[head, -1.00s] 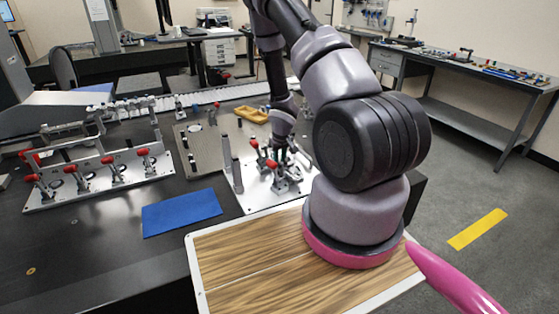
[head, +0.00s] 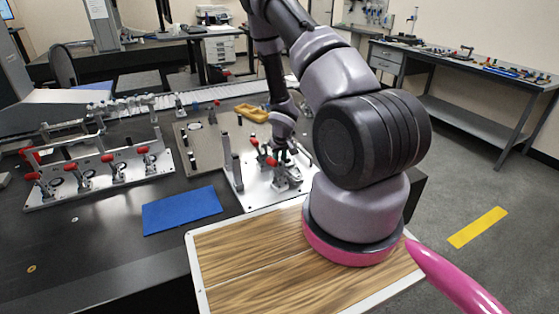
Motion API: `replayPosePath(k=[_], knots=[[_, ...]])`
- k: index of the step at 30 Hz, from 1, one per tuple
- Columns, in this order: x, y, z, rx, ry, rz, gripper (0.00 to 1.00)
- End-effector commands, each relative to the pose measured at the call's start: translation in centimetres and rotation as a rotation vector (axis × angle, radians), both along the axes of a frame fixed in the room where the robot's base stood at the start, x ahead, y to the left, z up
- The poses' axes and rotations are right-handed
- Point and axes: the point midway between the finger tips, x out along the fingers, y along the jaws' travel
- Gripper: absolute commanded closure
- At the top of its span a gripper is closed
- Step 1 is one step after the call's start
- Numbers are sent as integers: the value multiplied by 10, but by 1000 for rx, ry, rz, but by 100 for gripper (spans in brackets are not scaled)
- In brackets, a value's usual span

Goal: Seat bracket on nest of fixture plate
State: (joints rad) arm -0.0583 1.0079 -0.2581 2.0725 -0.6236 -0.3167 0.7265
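The fixture plate (head: 250,198) is a light metal plate on the dark table, just beyond my wooden-topped base. It carries upright grey posts (head: 237,168) on its left side and toggle clamps with red handles (head: 271,162) near its middle. My gripper (head: 286,157) points down among the clamps, low over the plate. Its fingers are small and dark here, partly lost against the clamps, so I cannot tell whether they are open or shut. I cannot make out the bracket or the nest; clamps, gripper and arm cover that part of the plate.
A blue mat (head: 182,211) lies left of the plate. A long plate with several red-handled clamps (head: 100,178) stands farther left. A grey-beige plate (head: 200,148) and a yellow tray (head: 252,113) lie behind. Bare dark table (head: 95,240) is free at front left.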

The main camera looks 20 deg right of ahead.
Motion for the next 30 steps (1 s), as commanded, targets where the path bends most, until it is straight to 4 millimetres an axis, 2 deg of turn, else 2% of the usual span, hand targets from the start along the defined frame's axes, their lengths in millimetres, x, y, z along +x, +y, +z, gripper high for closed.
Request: replayPosePath(k=[20,21,23,30], knots=[[0,0,-10,-1,-1,1,100],[0,0,-9,-1,-1,0,66],[0,0,-9,-1,-1,0,43],[0,0,-10,-1,0,0,43]])
